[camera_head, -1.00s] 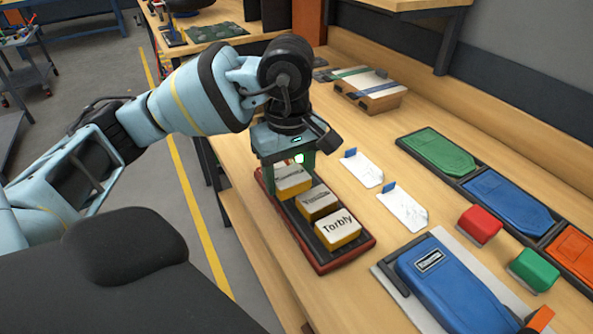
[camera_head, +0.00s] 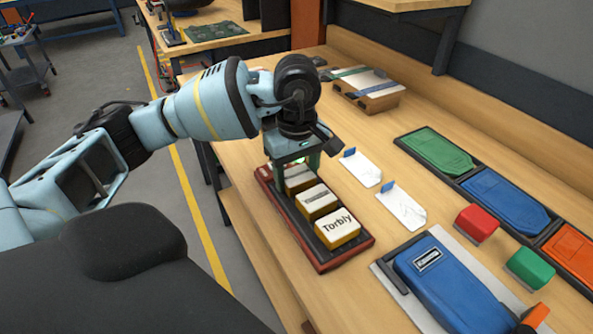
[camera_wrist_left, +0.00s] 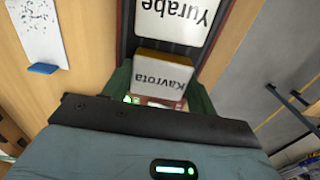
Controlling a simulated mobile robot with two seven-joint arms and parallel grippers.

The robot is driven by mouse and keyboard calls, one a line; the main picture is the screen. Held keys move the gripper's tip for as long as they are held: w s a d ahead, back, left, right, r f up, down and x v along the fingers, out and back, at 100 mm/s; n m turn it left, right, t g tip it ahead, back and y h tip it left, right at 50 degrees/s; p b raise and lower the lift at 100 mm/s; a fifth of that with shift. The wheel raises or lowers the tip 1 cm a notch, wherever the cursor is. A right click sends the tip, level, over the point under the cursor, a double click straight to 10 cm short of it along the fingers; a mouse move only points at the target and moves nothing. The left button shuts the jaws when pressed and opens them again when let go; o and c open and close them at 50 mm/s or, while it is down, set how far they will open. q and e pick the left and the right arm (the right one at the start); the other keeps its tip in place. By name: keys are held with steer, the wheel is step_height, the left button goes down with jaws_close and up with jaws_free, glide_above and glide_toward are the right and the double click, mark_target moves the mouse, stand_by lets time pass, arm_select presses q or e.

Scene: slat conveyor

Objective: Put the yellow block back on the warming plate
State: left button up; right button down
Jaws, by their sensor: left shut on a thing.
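The dark warming plate with a red-brown rim (camera_head: 357,250) lies along the near edge of the bench. A yellow block with a white top (camera_head: 299,180) is at its far end. In the left wrist view this block (camera_wrist_left: 160,80) reads "Kavrota" and sits between the green fingers. My left gripper (camera_head: 303,165) points down and is shut on it. The block is low over or on the plate; its underside is hidden, so contact cannot be told. Two similar blocks stand on the plate: a middle one (camera_head: 316,201), reading "Yurabe" in the wrist view (camera_wrist_left: 182,18), and "Torbly" (camera_head: 338,228) nearest.
Two white cards with blue clips (camera_head: 361,167) (camera_head: 402,205) lie right of the plate. Beyond are green, blue and orange trays (camera_head: 490,198), a red block (camera_head: 477,223), a green block (camera_head: 531,268) and a blue case (camera_head: 445,290). Bare wood separates plate and cards.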

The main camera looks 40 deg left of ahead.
mark_target(297, 174)
arm_select(q)
steer(key=shift+f, duration=0.2)
steer(key=o, duration=0.9)
steer(key=shift+r, duration=0.1)
step_height(297, 174, up, 12)
steer(key=shift+r+p, duration=0.15)
steer(key=shift+p, duration=0.3)
